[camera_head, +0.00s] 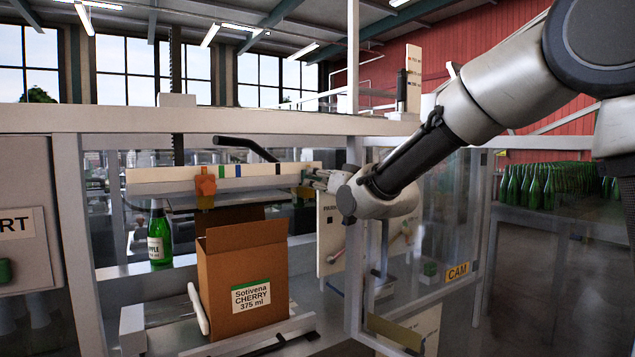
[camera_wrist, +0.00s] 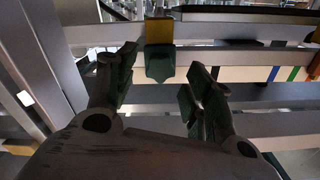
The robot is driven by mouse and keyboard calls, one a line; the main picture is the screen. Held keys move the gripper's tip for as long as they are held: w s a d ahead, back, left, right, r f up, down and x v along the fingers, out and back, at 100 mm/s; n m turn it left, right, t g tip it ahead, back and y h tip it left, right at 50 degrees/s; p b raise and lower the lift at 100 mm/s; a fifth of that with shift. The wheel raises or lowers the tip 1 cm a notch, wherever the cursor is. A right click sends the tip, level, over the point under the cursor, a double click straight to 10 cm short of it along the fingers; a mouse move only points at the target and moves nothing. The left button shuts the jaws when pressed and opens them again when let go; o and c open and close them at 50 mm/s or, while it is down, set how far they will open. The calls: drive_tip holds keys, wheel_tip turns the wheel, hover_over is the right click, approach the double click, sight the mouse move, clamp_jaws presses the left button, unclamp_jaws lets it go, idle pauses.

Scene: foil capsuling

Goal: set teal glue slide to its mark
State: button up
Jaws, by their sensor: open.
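The teal glue slide (camera_wrist: 160,65), with a yellow block (camera_wrist: 159,31) above it, sits on a rail in the wrist view. My gripper (camera_wrist: 162,88) is open, with one finger to either side of the slide's line and the slide just beyond the tips. I cannot tell whether they touch. In the head view my gripper (camera_head: 312,181) is at the right end of the pale marked rail (camera_head: 150,176), where it hides most of the slide.
An orange slide (camera_head: 205,187) sits farther left on the rail. Below stand an open carton (camera_head: 222,285) labelled cherry and a green bottle (camera_head: 160,238). A black bent handle (camera_head: 245,146) lies above the rail. A clear guard door (camera_head: 440,235) stands open below my arm.

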drive_tip(key=shift+x, duration=1.25)
drive_tip(key=shift+c, duration=0.2)
clamp_jaws()
drive_tip(key=shift+s, duration=0.1)
